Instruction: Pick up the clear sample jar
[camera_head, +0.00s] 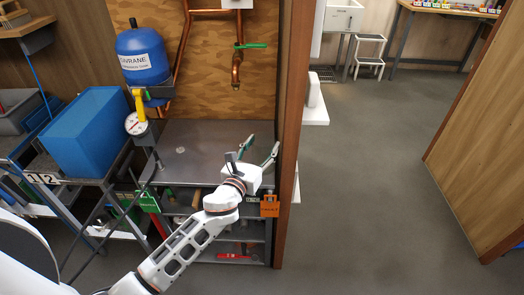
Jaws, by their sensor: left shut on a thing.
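My left gripper (262,147) is over the right side of the grey metal bench, close to the wooden post. Its two green-tipped fingers stand apart, shut on the clear sample jar. The jar's see-through outline is hard to make out at this size, and the white gripper body partly hides the space between the fingers. I cannot tell whether the jar is touching the bench. My right gripper is not in view.
The metal bench (190,135) is mostly bare, with a small pale round spot. A blue CAVRANE tank (143,55), a gauge (136,123) and copper pipes stand behind. A blue box (85,132) is at left. The wooden post (288,120) stands close right. Open floor (370,170) lies beyond.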

